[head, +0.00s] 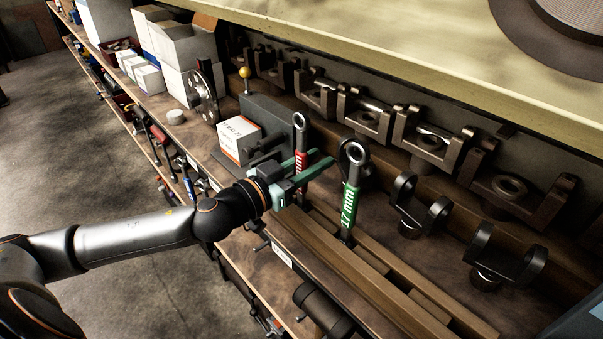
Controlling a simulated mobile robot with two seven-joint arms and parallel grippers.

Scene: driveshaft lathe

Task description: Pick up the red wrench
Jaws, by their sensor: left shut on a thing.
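The red wrench (299,158) stands upright on the bench, with its dark ring end at the top and a red grip with white lettering below. My left gripper (305,164) reaches in from the left with its green fingers around the red grip and is shut on it. The fingers and wrist cover part of the handle, and its lower end is hard to see. A green wrench marked 17 mm (351,192) stands upright just to the right, apart from the red one. My right gripper is not in view.
Wooden rails (395,283) run along the bench front. Several metal yokes (420,208) stand at the right and along the back. A white and orange box (239,139) and a grey block (267,117) stand close behind my left gripper. Open floor lies at the left.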

